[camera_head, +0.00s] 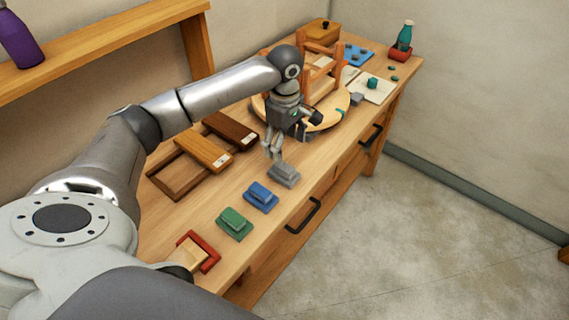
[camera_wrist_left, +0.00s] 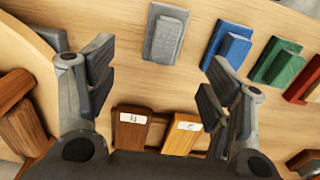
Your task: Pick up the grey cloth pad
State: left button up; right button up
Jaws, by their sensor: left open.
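The grey cloth pad (camera_head: 284,174) lies on the wooden bench top, in a row with a blue pad (camera_head: 261,196) and a green pad (camera_head: 234,223). It looks like a flat grey piece with a smaller raised block on top. In the left wrist view the grey pad (camera_wrist_left: 166,34) is at the top middle, beyond and between the fingertips. My left gripper (camera_head: 272,152) is open and empty, pointing down just above and to the left of the grey pad. It also shows in the left wrist view (camera_wrist_left: 158,75). My right gripper is not in view.
A red-edged pad (camera_head: 208,246) lies at the near end of the row. Wooden blocks with white labels (camera_head: 204,152) and an open wooden tray (camera_head: 160,182) lie left of the gripper. A round wooden board (camera_head: 334,117) with a wooden frame (camera_head: 322,82) stands behind it.

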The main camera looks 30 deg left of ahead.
aim_at(284, 166)
pick_arm(q)
jog(key=f, duration=0.2)
jog(key=s+f, duration=0.1)
jog(key=shift+d+f, duration=0.1)
jog(key=shift+d, duration=0.2)
jog(key=shift+w+a+f, duration=0.1)
jog(key=shift+f, duration=0.25)
notch_tip(284, 166, down, 4)
jog(key=shift+a+f+p, duration=0.1)
jog(key=shift+p, duration=0.75)
jog(key=shift+f, duration=0.55)
jog(key=shift+c, duration=1.2)
jog(key=shift+r, duration=0.1)
jog(key=c, duration=0.9)
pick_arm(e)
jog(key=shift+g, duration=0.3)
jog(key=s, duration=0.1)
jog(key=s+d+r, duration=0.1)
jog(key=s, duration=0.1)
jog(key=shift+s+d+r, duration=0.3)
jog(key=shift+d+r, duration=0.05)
